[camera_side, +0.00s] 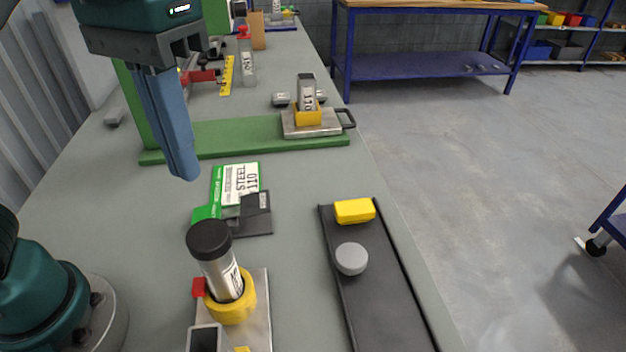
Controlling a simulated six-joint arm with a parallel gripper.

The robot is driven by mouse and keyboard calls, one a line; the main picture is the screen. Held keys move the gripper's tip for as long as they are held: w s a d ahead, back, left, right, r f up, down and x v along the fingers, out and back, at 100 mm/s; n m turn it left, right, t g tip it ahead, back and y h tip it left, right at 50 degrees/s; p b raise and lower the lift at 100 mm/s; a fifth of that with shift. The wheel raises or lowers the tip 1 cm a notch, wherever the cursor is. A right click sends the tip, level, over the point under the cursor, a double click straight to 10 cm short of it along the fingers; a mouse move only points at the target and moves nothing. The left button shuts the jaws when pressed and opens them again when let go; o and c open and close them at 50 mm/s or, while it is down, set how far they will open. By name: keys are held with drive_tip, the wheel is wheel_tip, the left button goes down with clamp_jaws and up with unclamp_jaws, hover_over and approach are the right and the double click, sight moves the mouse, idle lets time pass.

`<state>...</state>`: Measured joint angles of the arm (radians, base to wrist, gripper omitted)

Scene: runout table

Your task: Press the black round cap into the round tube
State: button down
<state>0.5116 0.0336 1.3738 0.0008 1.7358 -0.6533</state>
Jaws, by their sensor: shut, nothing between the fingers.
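The black round cap (209,238) sits on the top end of the round metal tube (222,277). I cannot tell how deep it is in. The tube leans a little in the picture and stands in a yellow ring holder (233,306) on a metal plate. My gripper (184,176) has long blue fingers that are closed together with nothing between them. It hangs above the table, up and to the left of the cap, clear of it.
A black tray (385,300) on the right holds a yellow block (354,211) and a grey round cap (351,259). A green-and-white label card (238,184) and a dark bracket (247,215) lie behind the tube. A green frame (240,136) with another yellow holder (307,115) stands farther back.

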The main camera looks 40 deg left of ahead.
sight(208, 234)
idle(0.5)
drive_tip(key=m, duration=0.7)
drive_tip(key=f+m, duration=0.1)
drive_tip(key=m, duration=1.3)
drive_tip(key=shift+w+f, duration=0.15)
drive_tip(key=m, duration=0.5)
drive_tip(key=shift+f+m, duration=0.3)
drive_tip(key=shift+m, duration=0.1)
drive_tip(key=shift+f, duration=2.8)
drive_tip(key=shift+f, duration=0.3)
